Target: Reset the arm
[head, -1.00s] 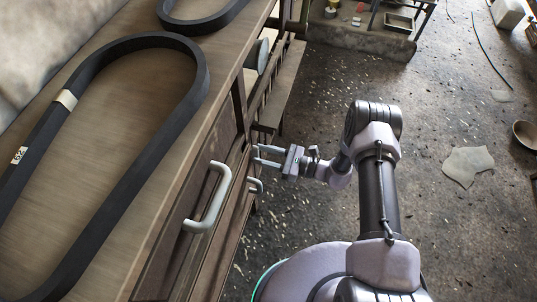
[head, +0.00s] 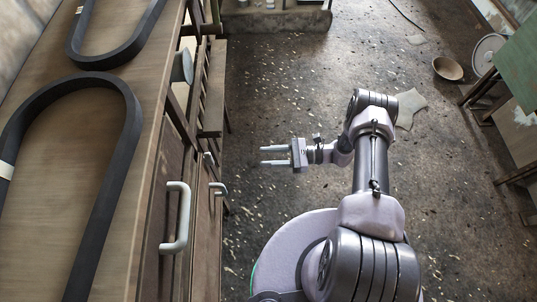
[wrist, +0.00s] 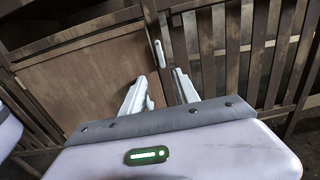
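My gripper (head: 262,155) is stretched out to the left from the end of my arm, over the open floor in the head view. Its two fingers are apart with nothing between them. In the wrist view, my gripper (wrist: 158,88) also shows open and empty, pointing toward the wooden cabinet front (wrist: 85,75). In the head view, a gap of floor lies between the fingertips and the cabinet's handles.
A wooden cabinet (head: 150,150) stands at the left, bearing black belts (head: 128,110). Pale handles (head: 178,225) stick out from its front. A bowl (head: 447,68) lies on the floor at the upper right. A green table (head: 520,65) stands at the right.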

